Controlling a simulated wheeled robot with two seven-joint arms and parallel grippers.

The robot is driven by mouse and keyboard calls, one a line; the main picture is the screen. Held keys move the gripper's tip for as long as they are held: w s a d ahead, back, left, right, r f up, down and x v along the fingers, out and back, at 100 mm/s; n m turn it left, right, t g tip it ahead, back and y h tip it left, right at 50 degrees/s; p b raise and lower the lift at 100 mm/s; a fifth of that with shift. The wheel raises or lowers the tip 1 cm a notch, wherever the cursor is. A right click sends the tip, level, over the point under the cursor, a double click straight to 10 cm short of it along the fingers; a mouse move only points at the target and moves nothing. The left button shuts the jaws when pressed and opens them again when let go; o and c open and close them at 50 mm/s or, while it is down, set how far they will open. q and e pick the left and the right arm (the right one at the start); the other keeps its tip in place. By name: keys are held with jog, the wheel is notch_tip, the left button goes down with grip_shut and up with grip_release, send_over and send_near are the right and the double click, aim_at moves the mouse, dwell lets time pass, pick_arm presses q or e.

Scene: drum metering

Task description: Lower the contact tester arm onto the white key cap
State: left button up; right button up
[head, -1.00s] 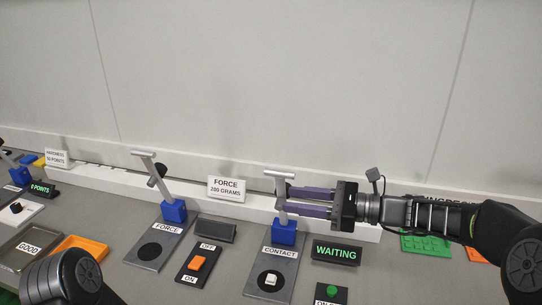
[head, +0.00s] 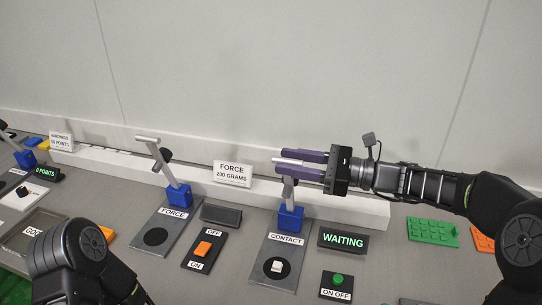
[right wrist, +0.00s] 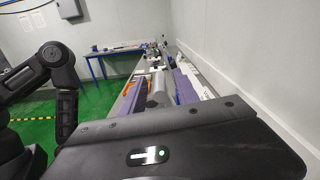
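The contact tester has a blue base (head: 291,218) and a raised arm with a silver crossbar handle (head: 285,162). Its grey plate (head: 254,271) is labelled CONTACT, and the white key cap (head: 277,266) sits on the plate's black disc. My right gripper (head: 290,163) is level with the handle, its purple fingers above and below the bar. In the right wrist view a grey cylinder (right wrist: 159,91) lies between the fingers, which look spread; firm contact does not show. My left arm shows at lower left, its gripper out of view.
A WAITING display (head: 343,240) and a green ON OFF button (head: 337,279) are right of the tester. The force tester (head: 179,196) with its raised arm and an orange switch (head: 203,248) are to the left. A FORCE 200 GRAMS sign (head: 232,174) stands behind.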

jog(key=shift+p+x, duration=0.45)
jog(key=shift+x, duration=1.9)
jog(key=shift+c, duration=0.4)
grip_shut()
